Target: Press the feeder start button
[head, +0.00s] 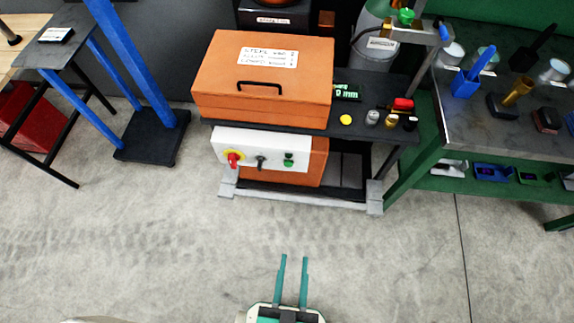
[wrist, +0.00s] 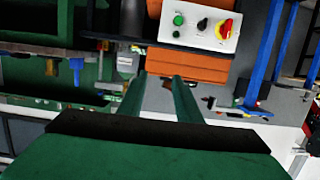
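A white control panel (head: 260,149) is on the front of the orange cabinet, below the dark bench top. It carries a green button (head: 289,158) at right, a black rotary switch (head: 261,161) in the middle and a red knob on yellow (head: 233,158) at left. In the wrist view the panel appears turned round, with the green button (wrist: 179,19) at left. No label naming the feeder is readable. My gripper (head: 293,257) is open and empty, with its teal fingers apart. It is over the floor in front of the panel, clear of it; the fingers also show in the wrist view (wrist: 157,78).
An orange lidded box (head: 262,105) sits on the bench top, with a yellow disc (head: 345,119) and several small knobs to its right. A green workbench (head: 510,110) with tools stands at right. A blue post stand (head: 150,125) stands at left. The concrete floor in front is clear.

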